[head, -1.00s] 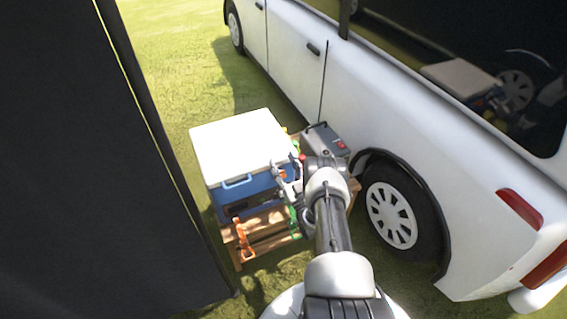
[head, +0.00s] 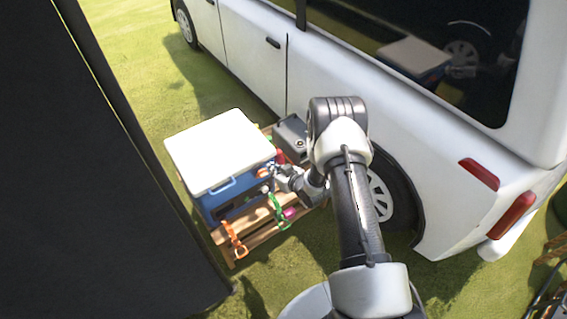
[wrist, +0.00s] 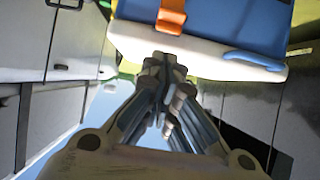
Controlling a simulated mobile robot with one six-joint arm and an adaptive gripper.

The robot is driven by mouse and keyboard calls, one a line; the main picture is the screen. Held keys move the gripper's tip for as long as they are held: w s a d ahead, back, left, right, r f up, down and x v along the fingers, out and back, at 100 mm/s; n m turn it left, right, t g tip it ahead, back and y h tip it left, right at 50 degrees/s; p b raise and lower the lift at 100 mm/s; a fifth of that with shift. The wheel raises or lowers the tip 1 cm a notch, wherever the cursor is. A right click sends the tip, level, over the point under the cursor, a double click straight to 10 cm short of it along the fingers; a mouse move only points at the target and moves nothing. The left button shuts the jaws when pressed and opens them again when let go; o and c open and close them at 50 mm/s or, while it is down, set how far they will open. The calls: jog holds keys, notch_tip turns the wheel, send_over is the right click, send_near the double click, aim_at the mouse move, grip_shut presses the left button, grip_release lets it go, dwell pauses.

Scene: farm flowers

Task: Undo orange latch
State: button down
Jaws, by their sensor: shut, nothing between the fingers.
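The orange latch (wrist: 171,14) shows in the wrist view as a strap across the white lid edge onto the blue wall of the cooler (wrist: 225,20). It appears to lie over the lid's rim. The cooler (head: 215,150) in the head view is blue with a white lid and stands on a wooden stand. My gripper (wrist: 165,66) is shut and empty, its fingertips just short of the lid edge below the latch in the picture. In the head view my gripper (head: 270,172) is at the cooler's right side, where the latch is hard to make out.
A white van (head: 400,120) stands close on the right. A dark panel (head: 90,190) is on the left. A grey box (head: 290,135) sits behind the cooler's right side. Orange (head: 234,240) and green (head: 278,210) straps hang by the wooden stand (head: 222,236). Grass lies below.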

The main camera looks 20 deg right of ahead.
aim_at(258, 161)
jog(key=b+x, duration=0.3)
jog(key=x, duration=0.6)
jog(key=shift+w+a+f, duration=0.1)
jog(key=shift+w, duration=0.1)
jog(key=shift+s, duration=0.15)
